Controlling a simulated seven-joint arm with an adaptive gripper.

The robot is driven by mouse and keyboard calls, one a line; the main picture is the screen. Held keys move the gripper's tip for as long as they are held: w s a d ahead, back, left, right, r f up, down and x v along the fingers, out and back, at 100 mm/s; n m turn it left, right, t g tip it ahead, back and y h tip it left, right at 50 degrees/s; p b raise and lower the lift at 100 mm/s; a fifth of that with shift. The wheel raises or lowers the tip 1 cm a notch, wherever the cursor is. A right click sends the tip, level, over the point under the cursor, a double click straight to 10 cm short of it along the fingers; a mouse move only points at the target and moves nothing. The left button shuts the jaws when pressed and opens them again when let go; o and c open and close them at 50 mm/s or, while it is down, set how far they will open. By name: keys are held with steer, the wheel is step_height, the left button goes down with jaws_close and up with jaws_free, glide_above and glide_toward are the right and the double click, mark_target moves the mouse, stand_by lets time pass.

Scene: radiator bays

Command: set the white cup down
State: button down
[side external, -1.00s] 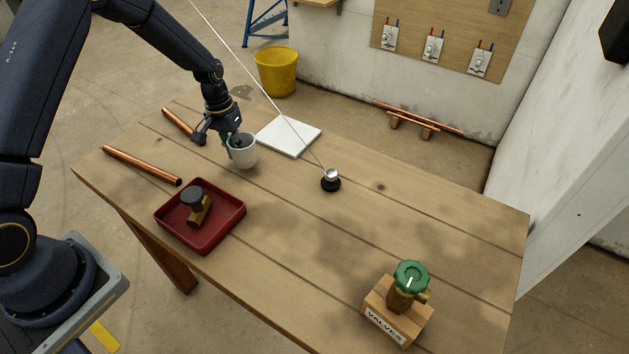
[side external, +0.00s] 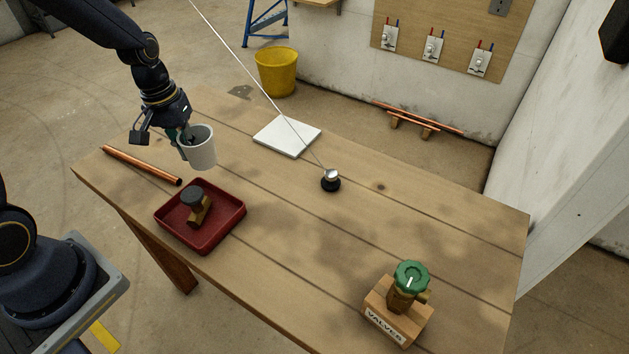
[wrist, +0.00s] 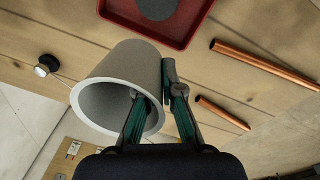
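The white cup (side external: 201,150) is held in the air over the far left part of the table, mouth up and perhaps slightly tilted. My gripper (side external: 186,138) is shut on the cup's wall. The wrist view shows the cup (wrist: 118,80) with one finger inside its mouth and the other against its outside. A flat white square pad (side external: 287,136) lies on the table to the right of the cup, with nothing on it.
A red tray (side external: 232,222) holding a valve with a dark knob stands in front of the cup. A dark-based silver ball (side external: 331,179) with a thin rod or line stands mid-table. A green-handled valve (side external: 410,280) is front right.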

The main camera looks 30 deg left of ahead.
steer(key=w+d+f+n, duration=0.1)
steer(key=d+f, duration=0.1)
steer(key=d, duration=0.6)
steer(key=m, duration=0.2)
glide_above(256, 234)
step_height(256, 234, down, 6)
steer(key=shift+a+f, duration=0.1)
steer(key=shift+f, duration=2.15)
steer(key=c, duration=1.3)
jaws_free()
steer(key=shift+f, duration=0.1)
